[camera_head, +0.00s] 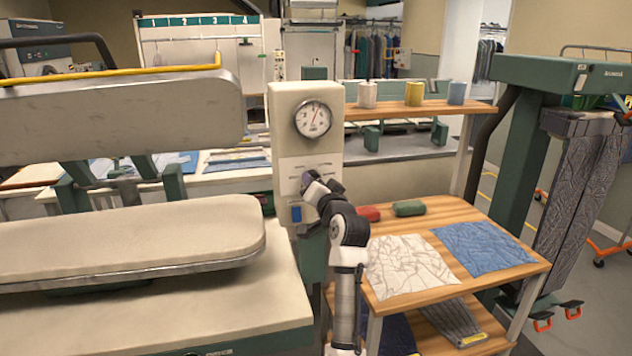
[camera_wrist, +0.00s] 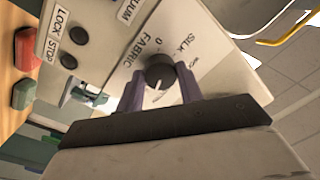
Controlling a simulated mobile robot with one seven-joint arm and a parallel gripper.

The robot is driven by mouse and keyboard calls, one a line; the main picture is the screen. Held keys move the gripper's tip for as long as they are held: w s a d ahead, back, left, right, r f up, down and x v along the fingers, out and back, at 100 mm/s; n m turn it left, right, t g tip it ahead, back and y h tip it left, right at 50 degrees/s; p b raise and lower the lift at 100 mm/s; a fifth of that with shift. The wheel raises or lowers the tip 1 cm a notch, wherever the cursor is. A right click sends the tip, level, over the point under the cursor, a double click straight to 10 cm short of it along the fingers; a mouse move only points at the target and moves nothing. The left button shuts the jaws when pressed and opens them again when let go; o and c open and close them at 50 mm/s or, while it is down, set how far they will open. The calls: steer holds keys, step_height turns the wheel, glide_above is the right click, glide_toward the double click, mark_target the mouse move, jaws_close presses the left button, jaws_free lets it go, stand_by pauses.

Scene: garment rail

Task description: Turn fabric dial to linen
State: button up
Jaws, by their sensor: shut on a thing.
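The fabric dial (camera_wrist: 160,71) is a round black knob with a pale pointer line on a white panel marked FABRIC. In the wrist view, a 0 and the word SILK show beside it. The linen mark cannot be made out. My gripper (camera_wrist: 162,88) has its two purple-grey fingers on either side of the dial, shut on it. In the head view, my gripper (camera_head: 308,180) is at the front of the cream control column (camera_head: 290,135) and hides the dial.
Lock and stop buttons (camera_wrist: 72,48) sit beside the dial panel. A round gauge (camera_head: 313,119) is above. The padded press (camera_head: 130,240) stands left. A wooden table (camera_head: 480,285) with white and blue cloths and red and green blocks stands right.

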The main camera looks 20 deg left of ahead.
steer(key=shift+f+m+p, duration=0.1)
steer(key=shift+m+p, duration=0.25)
steer(key=shift+m, duration=0.85)
steer(key=o, duration=1)
steer(key=b+v, duration=0.4)
steer(key=v, duration=0.9)
steer(key=shift+s+d, duration=0.15)
steer(key=shift+s, duration=0.25)
